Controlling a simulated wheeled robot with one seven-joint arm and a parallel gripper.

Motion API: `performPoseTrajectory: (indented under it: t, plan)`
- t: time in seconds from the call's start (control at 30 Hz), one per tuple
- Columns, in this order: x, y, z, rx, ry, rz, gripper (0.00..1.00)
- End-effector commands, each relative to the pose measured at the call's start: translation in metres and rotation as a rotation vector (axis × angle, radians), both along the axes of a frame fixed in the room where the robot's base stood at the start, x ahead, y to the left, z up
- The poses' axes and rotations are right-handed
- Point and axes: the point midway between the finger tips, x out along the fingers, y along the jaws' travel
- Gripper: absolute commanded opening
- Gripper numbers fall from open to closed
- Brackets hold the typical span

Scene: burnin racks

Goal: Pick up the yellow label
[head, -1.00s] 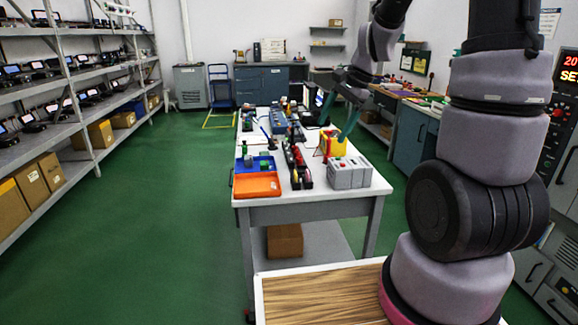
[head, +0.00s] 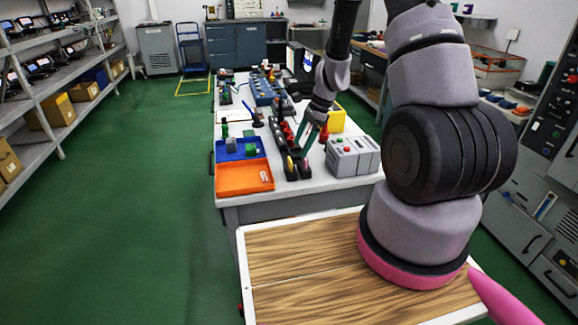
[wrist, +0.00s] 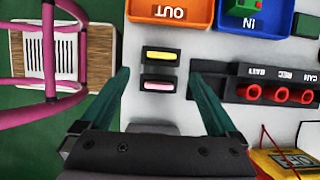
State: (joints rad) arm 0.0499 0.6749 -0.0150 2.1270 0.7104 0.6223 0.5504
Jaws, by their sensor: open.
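The yellow label (wrist: 160,56) is a small yellow strip standing in a black holder, near the top centre of the wrist view. It appears as a small yellow spot (head: 290,164) near the table's front edge in the head view. A pink label (wrist: 158,86) sits in a like holder just below it in the wrist view. My gripper (wrist: 160,73) is open and empty. In the wrist view its teal fingers lie left and right of the two holders, apart from them. In the head view my gripper (head: 308,146) points down above the holders.
An orange OUT tray (wrist: 171,26) and a blue IN tray (wrist: 225,24) lie beside the holders. A black strip with red sockets (wrist: 245,92) is close to the right finger. A yellow meter (wrist: 263,162) and a grey box (head: 353,156) stand nearby.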

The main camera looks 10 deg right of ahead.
Motion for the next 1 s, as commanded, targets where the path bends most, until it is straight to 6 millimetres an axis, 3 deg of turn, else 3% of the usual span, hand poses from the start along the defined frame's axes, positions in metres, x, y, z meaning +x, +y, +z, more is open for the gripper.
performPoseTrajectory:
  t: [0.53,0.83,0.87,1.0]
  plan:
    - [0.003,0.03,-0.055,0.001,0.001,0.0,0.95]
    - [0.003,0.033,-0.06,0.0,-0.001,0.001,0.95]
    - [0.003,0.033,-0.06,0.0,-0.001,0.001,0.87]
    - [0.003,0.033,-0.06,0.0,-0.001,0.001,0.34]
